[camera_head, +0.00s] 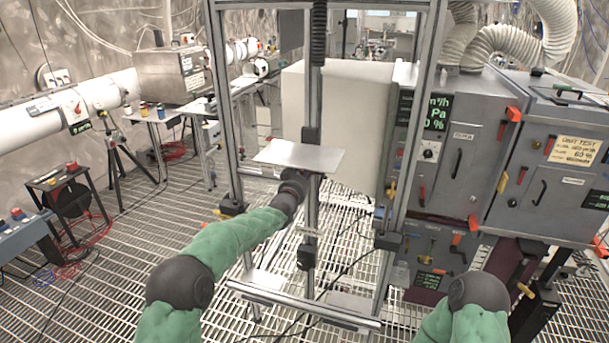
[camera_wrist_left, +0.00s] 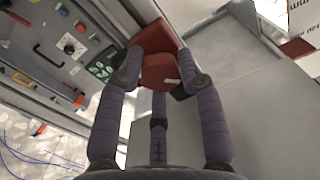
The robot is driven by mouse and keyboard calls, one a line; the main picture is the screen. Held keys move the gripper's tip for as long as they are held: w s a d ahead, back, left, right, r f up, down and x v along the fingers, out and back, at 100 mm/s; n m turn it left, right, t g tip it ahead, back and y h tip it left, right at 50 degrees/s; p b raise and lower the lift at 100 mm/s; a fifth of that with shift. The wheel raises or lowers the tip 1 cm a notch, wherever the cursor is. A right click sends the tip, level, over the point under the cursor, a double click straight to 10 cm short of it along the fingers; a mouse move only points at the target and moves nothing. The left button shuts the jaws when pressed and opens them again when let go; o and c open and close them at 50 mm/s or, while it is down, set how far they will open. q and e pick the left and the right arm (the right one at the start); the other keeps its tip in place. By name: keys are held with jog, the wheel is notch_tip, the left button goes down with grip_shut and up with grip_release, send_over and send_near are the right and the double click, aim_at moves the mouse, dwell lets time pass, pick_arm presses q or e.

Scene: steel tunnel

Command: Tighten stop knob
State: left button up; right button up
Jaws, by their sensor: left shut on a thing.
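The red stop knob (camera_wrist_left: 160,72) shows in the left wrist view, between the fingers of my left gripper (camera_wrist_left: 165,78). A larger red block (camera_wrist_left: 153,38) sits just behind the knob. The fingers are shut around the knob, one on each side, with a third finger below. In the head view my left arm reaches to the metal frame, and the wrist (camera_head: 292,188) ends just under a flat metal plate (camera_head: 300,155). The knob and the left fingertips are hidden there. My right arm shows only in part at the bottom right; its gripper is out of view.
An upright metal post (camera_head: 314,90) and the frame's side rail (camera_head: 222,110) stand close to my left arm. Grey cabinets (camera_head: 460,150) with red handles stand to the right. A white block (camera_head: 345,115) is behind the frame.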

pick_arm(q)
jog(key=shift+r+m, duration=0.25)
jog(key=shift+m, duration=0.15)
jog(key=o, duration=0.9)
jog(key=shift+o, duration=1.2)
jog(key=shift+f, duration=0.15)
jog(key=v, duration=1.2)
